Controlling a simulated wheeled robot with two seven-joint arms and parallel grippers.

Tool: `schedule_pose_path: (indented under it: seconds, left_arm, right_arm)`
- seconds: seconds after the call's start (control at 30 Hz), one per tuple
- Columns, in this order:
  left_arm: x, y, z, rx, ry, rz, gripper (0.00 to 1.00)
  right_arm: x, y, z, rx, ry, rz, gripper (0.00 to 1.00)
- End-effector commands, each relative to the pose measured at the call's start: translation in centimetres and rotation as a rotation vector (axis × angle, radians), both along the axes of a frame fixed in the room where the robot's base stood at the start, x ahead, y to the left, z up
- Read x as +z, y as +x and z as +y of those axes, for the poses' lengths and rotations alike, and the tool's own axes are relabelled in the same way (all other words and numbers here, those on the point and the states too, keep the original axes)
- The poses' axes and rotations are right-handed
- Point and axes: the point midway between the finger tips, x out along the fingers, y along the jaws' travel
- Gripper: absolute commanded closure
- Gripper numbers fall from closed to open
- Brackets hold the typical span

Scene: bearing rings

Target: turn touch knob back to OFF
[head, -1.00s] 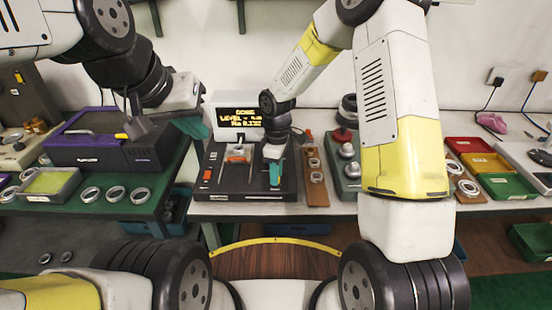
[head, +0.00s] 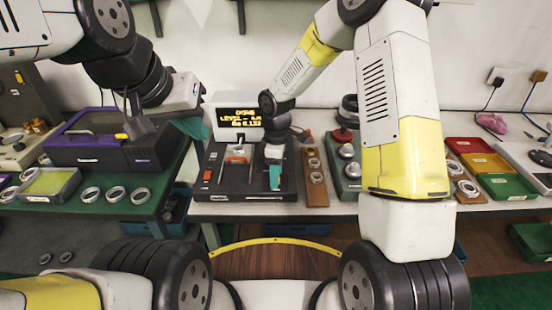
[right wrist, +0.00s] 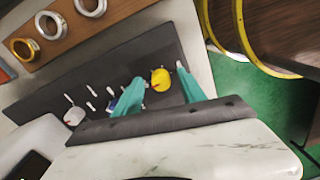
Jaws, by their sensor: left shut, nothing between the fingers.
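A dark instrument panel (head: 215,190) stands on the middle bench, with a display (head: 240,118) of yellow text behind it. In the right wrist view, a yellow knob (right wrist: 161,79) with a small red mark sits on the panel, and a white knob (right wrist: 74,116) sits further left. My right gripper (head: 275,178) is low over the panel's right part. In its wrist view the teal fingers (right wrist: 158,76) are apart, one on each side of the yellow knob; contact cannot be told. My left gripper (head: 192,128) is shut and empty, above the left bench near the purple-edged case.
A purple-edged case (head: 100,152) and several rings lie on the green left bench. A wooden strip with rings (head: 315,192) lies right of the panel. Red, yellow and green trays (head: 508,187) stand further right.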

Motion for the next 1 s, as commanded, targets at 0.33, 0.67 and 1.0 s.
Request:
schedule_pose_path:
  seconds: [0.33,0.67,1.0]
  left_arm:
    - [0.0,0.0,0.0,0.000,0.000,0.000,1.00]
    - [0.0,0.0,0.0,0.000,0.000,0.000,1.00]
    - [0.0,0.0,0.0,0.000,0.000,0.000,1.00]
  right_arm:
    - [1.3,0.1,0.0,-0.003,0.000,-0.001,0.52]
    - [6.6,0.3,0.0,-0.002,0.001,-0.002,0.52]
    - [7.8,0.3,-0.1,0.000,0.000,0.001,0.52]
